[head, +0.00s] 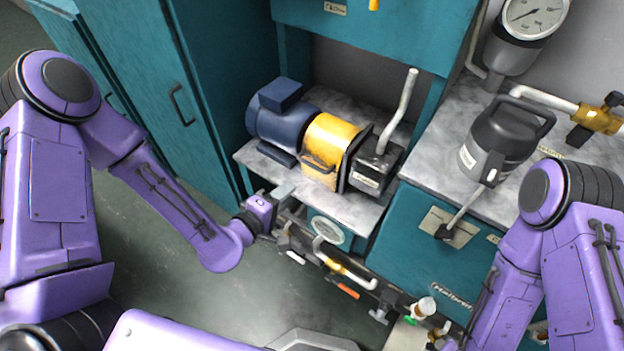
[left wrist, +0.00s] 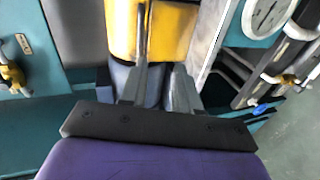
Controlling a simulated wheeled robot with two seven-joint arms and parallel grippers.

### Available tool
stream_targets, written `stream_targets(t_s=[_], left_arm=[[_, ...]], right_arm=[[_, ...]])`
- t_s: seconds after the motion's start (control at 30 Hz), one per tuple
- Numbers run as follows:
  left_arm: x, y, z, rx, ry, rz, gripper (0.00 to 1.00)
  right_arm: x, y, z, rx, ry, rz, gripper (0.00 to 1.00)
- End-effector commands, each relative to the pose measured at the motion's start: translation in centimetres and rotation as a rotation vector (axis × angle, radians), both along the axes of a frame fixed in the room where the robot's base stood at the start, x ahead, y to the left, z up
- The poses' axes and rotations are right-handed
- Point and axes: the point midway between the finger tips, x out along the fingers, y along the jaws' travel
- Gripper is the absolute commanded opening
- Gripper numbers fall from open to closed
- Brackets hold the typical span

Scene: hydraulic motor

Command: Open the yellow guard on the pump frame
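The yellow guard (head: 335,132) sits on the pump frame between a blue motor (head: 280,122) and a dark pump block (head: 375,168). It looks closed, with a dark handle (head: 318,162) on its front. My left gripper (head: 286,192) is in front of and below the guard, near the shelf edge, apart from the handle in the head view. In the left wrist view the yellow guard (left wrist: 172,32) fills the top middle, beyond my left gripper (left wrist: 160,75). Its fingers stand apart with nothing seen between them. My right gripper is out of sight.
A pale lever (head: 401,110) rises from the pump block. A round gauge (head: 327,229) and pipes run below the marble shelf (head: 260,165). A grey canister (head: 500,140) stands on the right counter. Teal cabinets border the left; open floor lies below.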

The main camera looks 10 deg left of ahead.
Motion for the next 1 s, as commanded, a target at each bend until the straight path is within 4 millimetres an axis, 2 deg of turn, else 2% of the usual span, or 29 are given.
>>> stream_targets(t_s=[0.03,0.1,0.17,0.4,0.6,0.93,0.97,1.0], left_arm=[[0.8,-0.3,0.6,-0.053,-0.044,0.002,0.31],[1.6,-0.7,1.8,-0.090,-0.075,-0.002,0.31],[2.2,-1.0,1.9,-0.094,-0.079,-0.007,0.31],[7.0,-3.1,0.8,-0.089,-0.076,-0.010,0.31],[9.9,-4.4,0.0,-0.089,-0.074,-0.011,0.31],[10.7,-4.7,-0.2,-0.089,-0.072,-0.011,0.31],[10.7,-4.7,-0.2,-0.089,-0.072,-0.011,0.28],[10.7,-4.7,-0.2,-0.089,-0.072,-0.011,0.15]], right_arm=[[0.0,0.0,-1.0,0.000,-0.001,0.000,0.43],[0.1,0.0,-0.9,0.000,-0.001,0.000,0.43],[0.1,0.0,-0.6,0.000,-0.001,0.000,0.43],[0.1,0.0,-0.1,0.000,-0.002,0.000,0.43],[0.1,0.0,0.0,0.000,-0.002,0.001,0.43],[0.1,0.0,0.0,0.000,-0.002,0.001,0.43],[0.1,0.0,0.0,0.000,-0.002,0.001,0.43],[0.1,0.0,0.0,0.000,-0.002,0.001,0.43]])
